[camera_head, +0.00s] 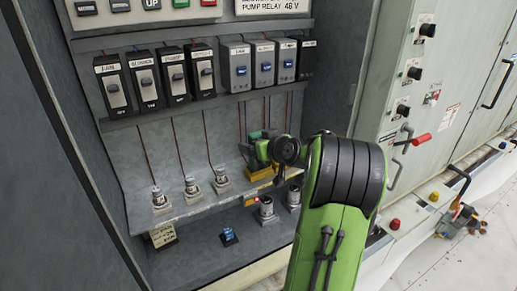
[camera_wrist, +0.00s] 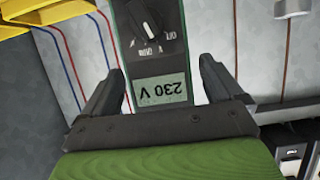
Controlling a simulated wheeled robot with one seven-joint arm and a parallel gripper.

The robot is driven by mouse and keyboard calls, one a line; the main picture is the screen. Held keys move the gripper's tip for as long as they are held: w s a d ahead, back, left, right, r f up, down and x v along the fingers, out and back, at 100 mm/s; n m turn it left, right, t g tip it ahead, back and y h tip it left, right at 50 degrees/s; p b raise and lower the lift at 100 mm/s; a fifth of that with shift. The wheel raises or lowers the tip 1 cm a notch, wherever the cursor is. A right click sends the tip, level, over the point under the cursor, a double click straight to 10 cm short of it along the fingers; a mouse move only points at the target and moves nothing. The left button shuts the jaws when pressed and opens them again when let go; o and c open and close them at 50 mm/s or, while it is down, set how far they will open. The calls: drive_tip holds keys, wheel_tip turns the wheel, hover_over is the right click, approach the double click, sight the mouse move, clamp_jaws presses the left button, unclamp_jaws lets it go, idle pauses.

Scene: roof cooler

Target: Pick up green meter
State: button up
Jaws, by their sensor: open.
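The green meter (camera_head: 255,150) is on the cabinet shelf in the head view, partly hidden by my gripper. My gripper (camera_wrist: 163,72) is open, with one dark finger on each side of the meter's display end. A small gap shows between the meter and each finger. In the head view my gripper (camera_head: 280,151) is at the meter's right side.
A yellow block (camera_head: 262,177) is below the meter; yellow parts also show at the wrist view's upper left (camera_wrist: 35,12). Several connectors (camera_head: 191,187) stand on the shelf (camera_head: 205,205) to the left. Breakers (camera_head: 145,80) and thin wires are above. A blue switch (camera_head: 228,236) lies lower.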

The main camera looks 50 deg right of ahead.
drive_tip(key=shift+w+d+f, duration=0.1)
drive_tip(key=shift+w, duration=0.1)
drive_tip(key=shift+s, duration=0.2)
drive_tip(key=shift+c, duration=1.8)
drive_tip(key=c, duration=1)
